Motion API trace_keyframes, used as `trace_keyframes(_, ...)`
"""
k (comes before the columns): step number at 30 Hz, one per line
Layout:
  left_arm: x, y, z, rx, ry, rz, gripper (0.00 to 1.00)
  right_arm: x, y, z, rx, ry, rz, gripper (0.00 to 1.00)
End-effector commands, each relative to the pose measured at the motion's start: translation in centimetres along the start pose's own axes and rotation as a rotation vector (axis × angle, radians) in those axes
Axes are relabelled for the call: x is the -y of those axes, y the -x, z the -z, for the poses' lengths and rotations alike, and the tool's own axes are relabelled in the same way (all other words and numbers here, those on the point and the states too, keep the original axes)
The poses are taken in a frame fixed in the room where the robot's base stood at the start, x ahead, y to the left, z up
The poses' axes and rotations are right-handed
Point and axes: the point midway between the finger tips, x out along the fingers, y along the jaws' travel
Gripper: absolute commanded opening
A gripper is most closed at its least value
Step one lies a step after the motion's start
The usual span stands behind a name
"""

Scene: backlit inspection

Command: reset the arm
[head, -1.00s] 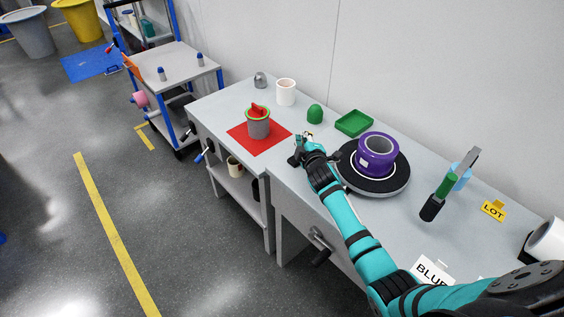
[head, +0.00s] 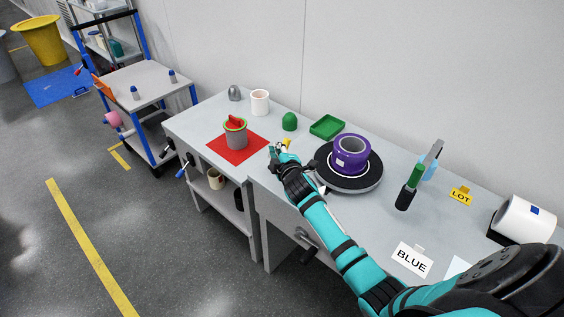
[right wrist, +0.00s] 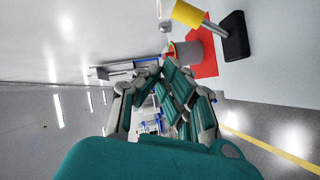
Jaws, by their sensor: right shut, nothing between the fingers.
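My right gripper (head: 279,150) is shut and empty. In the head view it hovers by the workbench's front part, between the red mat (head: 252,152) and the black turntable (head: 352,184). In the right wrist view its fingers (right wrist: 166,76) are close together with nothing between them. A grey cup with a green rim (head: 236,138) and red contents stands on the red mat. A purple ring-shaped roll (head: 350,157) sits on the turntable. My left gripper is in neither view.
Behind the gripper are a green dome (head: 289,121), a green tray (head: 327,127) and a white cup (head: 260,102). A cart (head: 145,80) stands left.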

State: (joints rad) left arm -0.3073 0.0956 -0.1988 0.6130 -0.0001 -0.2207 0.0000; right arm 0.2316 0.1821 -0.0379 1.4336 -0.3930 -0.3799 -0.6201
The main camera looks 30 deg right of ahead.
Motion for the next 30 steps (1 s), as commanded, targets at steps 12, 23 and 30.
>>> trace_keyframes(12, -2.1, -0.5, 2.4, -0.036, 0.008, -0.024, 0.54, -0.2, 6.6, -0.1, 0.001, 0.003, 0.001, 0.00)
trace_keyframes(23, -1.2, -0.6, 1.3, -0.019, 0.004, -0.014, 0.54, 0.2, 8.1, -0.3, 0.013, -0.021, 0.020, 0.00)
trace_keyframes(30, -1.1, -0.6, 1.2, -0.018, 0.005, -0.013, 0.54, 7.9, 17.3, -2.0, 0.207, -0.352, 0.302, 0.00)
